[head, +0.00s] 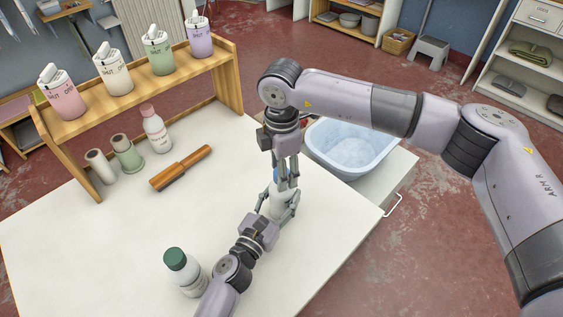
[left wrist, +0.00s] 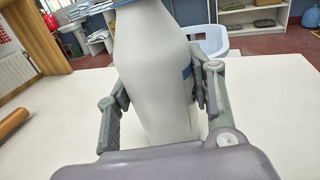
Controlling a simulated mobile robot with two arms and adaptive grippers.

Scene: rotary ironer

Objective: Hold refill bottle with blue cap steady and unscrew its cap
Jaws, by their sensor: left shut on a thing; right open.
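The refill bottle (head: 274,203) is white and stands upright near the right edge of the white table. Its blue cap (head: 276,174) shows only as a small patch between my right gripper's fingers. My left gripper (head: 279,208) is shut around the bottle's body from the front. In the left wrist view the bottle's body (left wrist: 152,85) rises between the two fingers, and its top is out of frame. My right gripper (head: 286,175) points straight down over the cap, open, with its fingers on either side of it. Whether they touch the cap is hidden.
A green-capped bottle (head: 184,272) stands at the front beside my left arm. A wooden rolling-pin-like tool (head: 180,168), a pink-capped bottle (head: 156,130) and a wooden rack (head: 140,90) with several dispensers are to the left. A blue basin (head: 352,150) is beyond the table's right edge.

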